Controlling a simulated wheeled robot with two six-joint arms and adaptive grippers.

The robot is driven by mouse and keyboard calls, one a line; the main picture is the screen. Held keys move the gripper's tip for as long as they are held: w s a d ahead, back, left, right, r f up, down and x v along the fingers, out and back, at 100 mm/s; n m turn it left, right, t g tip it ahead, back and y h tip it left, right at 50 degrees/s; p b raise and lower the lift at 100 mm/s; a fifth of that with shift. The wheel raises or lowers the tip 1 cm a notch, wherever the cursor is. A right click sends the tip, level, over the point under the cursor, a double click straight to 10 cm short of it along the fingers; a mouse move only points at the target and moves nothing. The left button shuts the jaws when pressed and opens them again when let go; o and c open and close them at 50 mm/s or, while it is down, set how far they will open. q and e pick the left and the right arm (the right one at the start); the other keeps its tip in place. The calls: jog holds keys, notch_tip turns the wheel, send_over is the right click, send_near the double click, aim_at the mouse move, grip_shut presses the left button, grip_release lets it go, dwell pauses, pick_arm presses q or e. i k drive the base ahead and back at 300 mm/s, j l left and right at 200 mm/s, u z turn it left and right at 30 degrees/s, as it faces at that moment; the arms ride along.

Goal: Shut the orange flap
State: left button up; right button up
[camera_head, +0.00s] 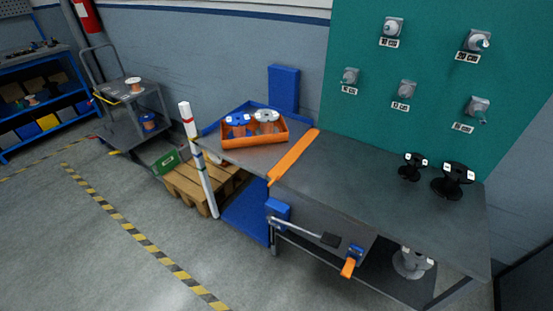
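A long, narrow orange strip (293,157) runs across the grey workbench top, from near the teal board to the front edge. It looks like the orange flap; its hinge and whether it is open or shut cannot be made out. A small orange piece (349,267) hangs on a blue bracket below the bench front; it could also be a flap. Neither of my grippers shows in the head view.
An orange tray (235,143) with spools stands on the bench's left end. Black spools (453,180) stand at its right. A red-and-white post (200,165) stands at left. Mid-bench is clear.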

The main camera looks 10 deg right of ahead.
aim_at(285, 162)
jog(key=i+j, duration=0.1)
jog(key=j, duration=0.8)
jog(key=i+j+u, duration=0.1)
jog(key=j, duration=0.35)
